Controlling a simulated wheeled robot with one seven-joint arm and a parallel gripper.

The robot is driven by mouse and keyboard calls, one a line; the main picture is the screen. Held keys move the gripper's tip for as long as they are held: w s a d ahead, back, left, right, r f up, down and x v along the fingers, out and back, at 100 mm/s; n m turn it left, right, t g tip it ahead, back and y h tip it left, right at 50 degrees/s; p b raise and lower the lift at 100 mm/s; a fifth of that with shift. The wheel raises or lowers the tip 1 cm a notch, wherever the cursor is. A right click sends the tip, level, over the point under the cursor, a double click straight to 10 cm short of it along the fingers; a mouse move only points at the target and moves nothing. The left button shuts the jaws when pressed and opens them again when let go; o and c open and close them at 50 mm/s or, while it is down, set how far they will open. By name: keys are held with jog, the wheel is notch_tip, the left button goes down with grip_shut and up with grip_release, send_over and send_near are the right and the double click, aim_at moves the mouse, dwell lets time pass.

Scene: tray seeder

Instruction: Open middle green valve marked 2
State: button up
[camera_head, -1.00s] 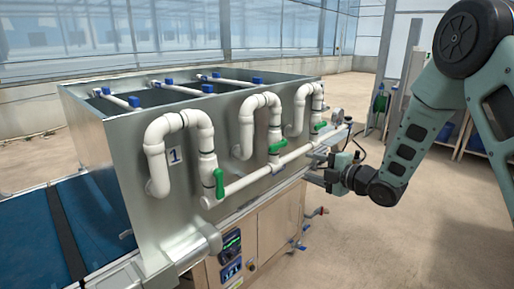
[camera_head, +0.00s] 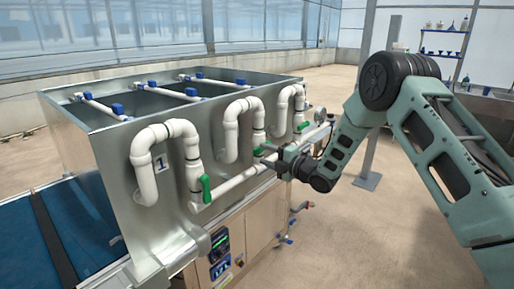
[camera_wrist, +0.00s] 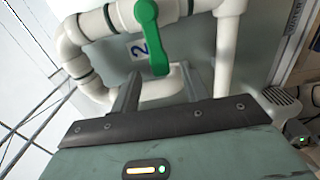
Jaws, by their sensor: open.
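The middle green valve handle (camera_wrist: 150,38) shows in the wrist view beside the label 2 (camera_wrist: 139,48), on a white pipe. It hangs along the picture's vertical, its lower end lying between my fingertips in the picture. I cannot tell whether they touch it. My gripper (camera_wrist: 160,80) is open and empty. In the head view my gripper (camera_head: 259,156) is right at the middle valve (camera_head: 264,150), which it partly hides.
The left green valve (camera_head: 205,189) is on the pipe near label 1 (camera_head: 160,163). The right green valve (camera_head: 303,126) is beyond my gripper. A white horizontal pipe (camera_head: 232,184) runs below the valves along the metal tank (camera_head: 115,170). The floor at right is clear.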

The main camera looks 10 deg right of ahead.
aim_at(259, 152)
jog(key=shift+p+x, duration=0.45)
jog(key=shift+x, duration=1.8)
grip_shut()
jog(key=shift+f, duration=0.1)
